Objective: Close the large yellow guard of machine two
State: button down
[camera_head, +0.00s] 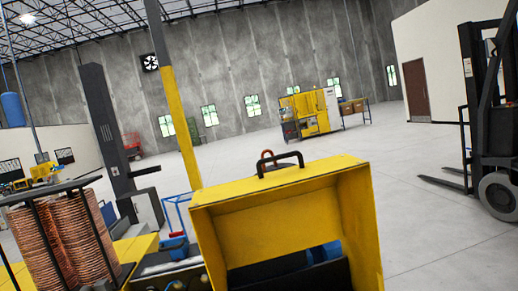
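A large yellow guard (280,215) fills the lower middle of the view. It is a box-like hood, and its hollow side faces me, so it looks raised. A black handle (280,164) stands on its top edge. Dark and blue machine parts (325,252) show inside and below the hood. The lower part of the machine is cut off by the frame. My gripper is not in view, so I cannot tell where it is relative to the handle.
A yellow-and-dark post (178,110) rises left of the guard. Copper coils (68,240) stand in a rack at the lower left. A dark column (108,135) is behind them. A forklift (490,120) stands at the right. Open floor (425,235) lies right of the guard.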

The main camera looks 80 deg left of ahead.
aim_at(261, 218)
jog(key=u, duration=0.45)
jog(key=i, duration=0.85)
jog(key=u, duration=0.55)
